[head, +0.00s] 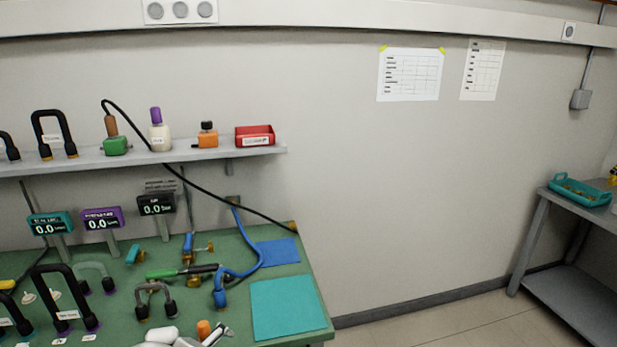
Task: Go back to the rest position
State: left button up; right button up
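Part of my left arm, with white rounded links, shows at the bottom edge of the head view. My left gripper (218,333) is at its right end, low over the front of the green workbench (222,293). It is mostly cut off by the picture's edge, so I cannot tell whether it is open or shut. An orange piece (204,328) is right beside it; I cannot tell whether they touch. My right gripper is not in view.
The bench carries black handles (66,290), a blue hose (246,262), a teal mat (287,307) and display meters (101,219). A shelf (190,154) with bottles and a red bin (254,136) hangs above. Clear floor (440,325) separates the bench from a grey side table (573,204) with a teal tray (580,195).

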pick_arm(q)
jog(key=s+a+n+y, duration=0.6)
jog(key=s+a+n, duration=0.9)
jog(key=s, duration=0.4)
jog(key=w+d+f+n+t+h, duration=0.1)
jog(key=d+f+n+t+h, duration=0.2)
jog(key=d+f+h, duration=0.4)
jog(key=d+f+n, duration=0.1)
jog(key=d+f, duration=0.7)
jog(key=shift+f, duration=0.35)
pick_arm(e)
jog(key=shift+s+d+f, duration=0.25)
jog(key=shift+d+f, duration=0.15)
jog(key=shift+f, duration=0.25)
